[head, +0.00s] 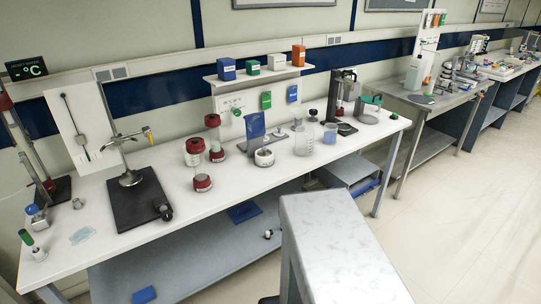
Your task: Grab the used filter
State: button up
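I cannot pick out the used filter for certain in the head view. A pale, flat, wrinkled patch (82,236) lies at the left end of the white bench (190,195); I cannot tell whether it is a filter. A short white round item (264,157) with dark marks stands near the middle of the bench, in front of an upright blue panel (255,127). My gripper is not in view.
A pale marbled surface (335,240) stands in front. Open floor (450,220) lies to the right.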

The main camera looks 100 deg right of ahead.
aim_at(264, 154)
jog(key=k, duration=0.55)
jog(key=z, duration=1.25)
jog(key=i, duration=0.5)
jog(key=u, duration=0.2)
